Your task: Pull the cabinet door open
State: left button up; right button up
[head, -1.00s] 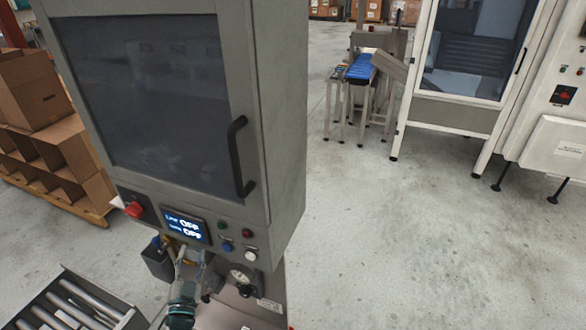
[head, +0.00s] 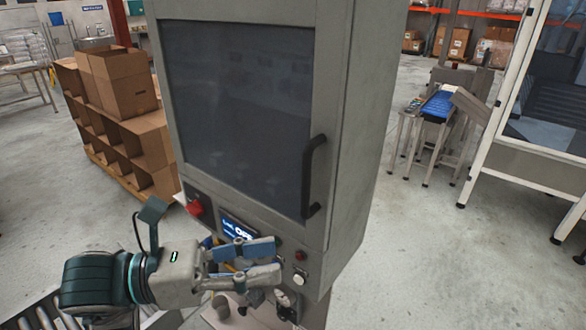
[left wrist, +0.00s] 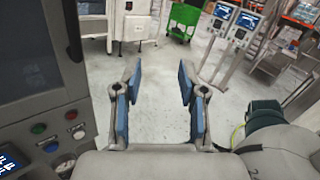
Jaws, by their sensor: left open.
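The grey cabinet (head: 357,120) stands in the middle of the head view. Its door, with a dark window (head: 238,105), is shut. A black bar handle (head: 311,176) runs upright along the door's right side. My left gripper (head: 280,262) is open and empty, in front of the control panel, below and left of the handle. In the left wrist view the gripper (left wrist: 158,100) has its blue-padded fingers apart with only floor between them. The cabinet's edge and panel buttons (left wrist: 71,115) are at its left. The handle is not clearly seen there. My right gripper is not in view.
The control panel has a red switch (head: 194,207) and a lit display (head: 238,229). A roller conveyor (head: 42,314) lies at lower left. Cardboard boxes (head: 118,80) stand on a pallet behind left. The floor (head: 420,245) right of the cabinet is clear.

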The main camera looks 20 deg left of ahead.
pick_arm(q)
jog(key=a+r+n+t+y, duration=0.4)
jog(key=a+r+t+y, duration=0.1)
jog(key=t+y, duration=0.1)
jog(key=y, duration=0.1)
send_near(304, 173)
jog(key=w+f, duration=0.1)
jog(key=w, duration=0.2)
jog(key=shift+t, duration=0.4)
jog(key=w+d, duration=0.6)
jog(key=d, duration=0.1)
jog(key=shift+r, duration=0.15)
jog(key=shift+w+a, duration=0.1)
jog(key=shift+a, duration=1.3)
jog(key=shift+c, duration=1.4)
jog(key=shift+d, duration=0.2)
jog(key=c, duration=0.4)
jog(key=shift+d, duration=0.55)
grip_shut()
jog(key=shift+a, duration=0.25)
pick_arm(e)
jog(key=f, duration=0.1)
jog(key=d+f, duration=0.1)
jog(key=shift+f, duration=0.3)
